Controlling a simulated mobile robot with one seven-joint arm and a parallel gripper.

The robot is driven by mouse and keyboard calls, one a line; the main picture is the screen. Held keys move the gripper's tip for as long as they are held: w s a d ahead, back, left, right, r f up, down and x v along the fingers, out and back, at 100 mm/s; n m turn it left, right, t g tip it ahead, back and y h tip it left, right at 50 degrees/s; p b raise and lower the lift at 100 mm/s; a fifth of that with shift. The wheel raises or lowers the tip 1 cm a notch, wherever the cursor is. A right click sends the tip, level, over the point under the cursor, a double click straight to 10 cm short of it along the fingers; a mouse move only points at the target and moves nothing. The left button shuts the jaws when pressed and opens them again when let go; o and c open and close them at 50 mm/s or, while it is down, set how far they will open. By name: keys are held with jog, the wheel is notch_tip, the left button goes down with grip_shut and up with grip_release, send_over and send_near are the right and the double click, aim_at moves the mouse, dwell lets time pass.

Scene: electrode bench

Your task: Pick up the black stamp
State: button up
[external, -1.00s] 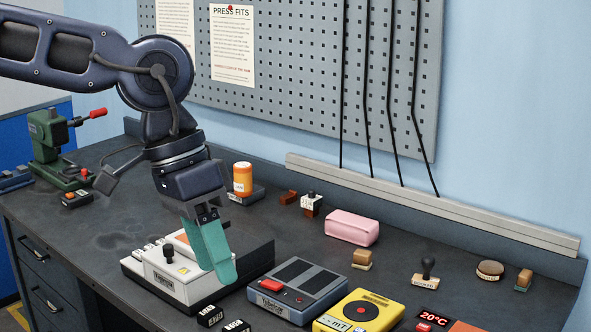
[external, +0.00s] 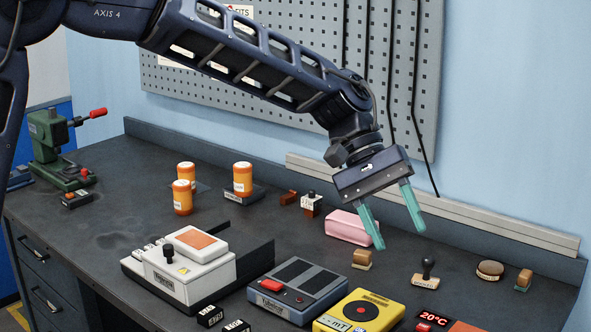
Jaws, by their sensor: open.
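The likely black stamp (external: 428,267) has a black knob handle on a pale, labelled base and stands upright on the bench at the right. My gripper (external: 399,239) is open and empty, with two teal fingers pointing down and slightly right. It hangs above the bench, up and to the left of the stamp in the picture, apart from it. The stamp is fully visible.
A wooden stamp (external: 362,259) stands left of the black-handled one; a round brown stamp (external: 490,269) and a small wooden stamp (external: 523,280) stand right. A pink case (external: 346,227) lies behind the left finger. A yellow device (external: 360,312) stands in front.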

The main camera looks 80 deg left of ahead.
jog(key=w+a+f+n+t+h, duration=0.1)
jog(key=w+a+f+n, duration=0.2)
jog(key=w+a+f, duration=0.35)
jog(key=n+t+h, duration=0.1)
jog(key=n+t, duration=0.5)
jog(key=n, duration=0.2)
send_near(423, 268)
jog(key=shift+w+a+r+x, duration=0.1)
jog(key=shift+w+r+x, duration=0.1)
jog(key=shift+x, duration=1.3)
jog(key=shift+w+a+r+x, duration=0.1)
jog(key=shift+r+x, duration=0.15)
jog(key=shift+x, duration=1.25)
jog(key=shift+w+r+x, duration=0.15)
jog(key=shift+r+x, duration=0.05)
jog(key=shift+x, duration=1.35)
jog(key=c, duration=1)
jog(key=shift+r, duration=0.15)
